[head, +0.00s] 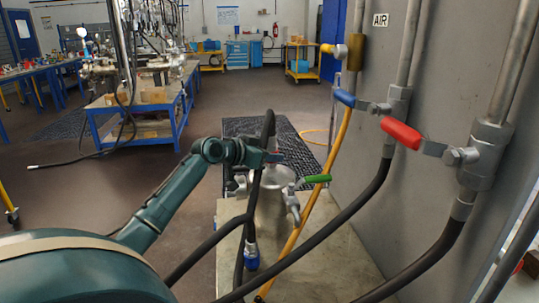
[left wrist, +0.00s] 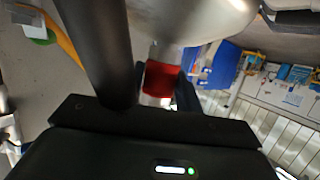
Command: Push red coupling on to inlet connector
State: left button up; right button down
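The red coupling (left wrist: 162,76) shows in the left wrist view, close in front of my left gripper and below a metal stub on the rounded vessel (left wrist: 205,15). It looks lined up with the stub, but I cannot tell whether it is seated. In the head view only a small red patch (head: 273,157) shows at my left gripper (head: 268,156), beside the metal vessel (head: 270,181). Dark finger shapes flank the coupling in the wrist view, but their grip is not clear. The inlet connector is mostly hidden. My right gripper is not in view.
A black hose (left wrist: 98,50) passes close to my left gripper. A blue coupling (head: 251,256) hangs below it. A green-handled valve (head: 316,179) and yellow hose (head: 312,215) are right of the vessel. Blue (head: 344,98) and red (head: 400,132) valve handles project from the grey wall panel.

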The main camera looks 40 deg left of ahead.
pick_arm(q)
jog(key=o, duration=0.6)
jog(key=shift+f, duration=0.1)
jog(key=shift+c, duration=0.2)
jog(key=b+v, duration=0.1)
jog(key=v, duration=1.2)
jog(key=shift+b, duration=0.3)
